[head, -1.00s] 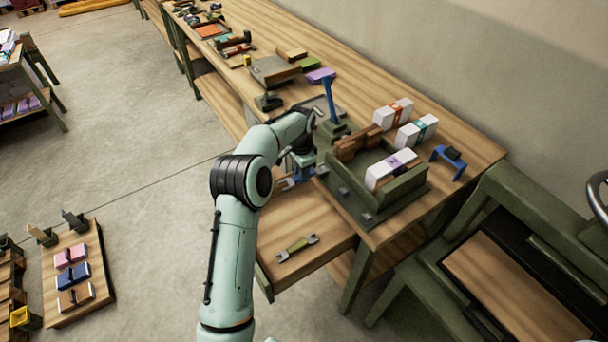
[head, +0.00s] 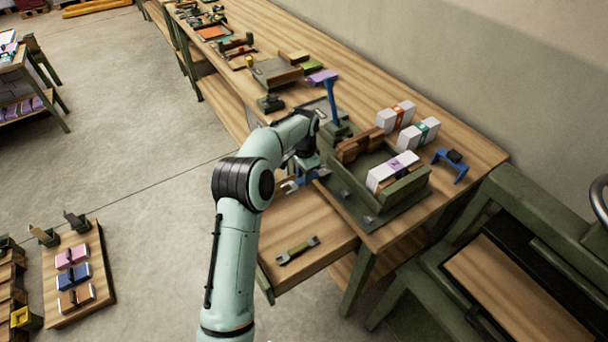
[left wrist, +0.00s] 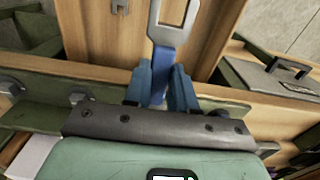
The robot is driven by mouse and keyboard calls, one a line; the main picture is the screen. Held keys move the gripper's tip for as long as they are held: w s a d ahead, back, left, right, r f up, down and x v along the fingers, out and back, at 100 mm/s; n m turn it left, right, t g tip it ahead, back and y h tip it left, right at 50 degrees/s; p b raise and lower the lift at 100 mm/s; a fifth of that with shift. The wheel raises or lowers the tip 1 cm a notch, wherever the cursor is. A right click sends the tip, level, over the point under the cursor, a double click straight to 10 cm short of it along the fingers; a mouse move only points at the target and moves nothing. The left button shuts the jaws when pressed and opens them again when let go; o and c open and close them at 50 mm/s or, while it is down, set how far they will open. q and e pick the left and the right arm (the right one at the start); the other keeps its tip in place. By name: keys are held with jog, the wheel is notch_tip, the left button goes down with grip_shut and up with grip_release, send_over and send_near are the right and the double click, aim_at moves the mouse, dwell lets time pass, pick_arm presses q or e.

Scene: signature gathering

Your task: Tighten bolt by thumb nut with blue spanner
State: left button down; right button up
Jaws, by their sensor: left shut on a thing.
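My left gripper (head: 304,180) is over the back of the open drawer (head: 314,218), beside the green fixture (head: 386,222). In the left wrist view its blue fingers (left wrist: 160,88) are shut on the blue handle of the blue spanner (left wrist: 168,34). The spanner's grey head points away from the gripper, above the drawer. In the head view the arm partly hides the spanner (head: 290,186). Grey bolts (head: 368,220) sit along the fixture's front edge and also show in the left wrist view (left wrist: 78,98). I cannot make out which one is by the thumb nut.
The fixture holds a white box with a purple band (head: 394,172). A tall blue lever (head: 331,102) stands behind it. Two white boxes (head: 395,117) and a blue bracket (head: 451,164) are at the table's right.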

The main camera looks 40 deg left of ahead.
pick_arm(q)
jog(key=shift+r, duration=2.25)
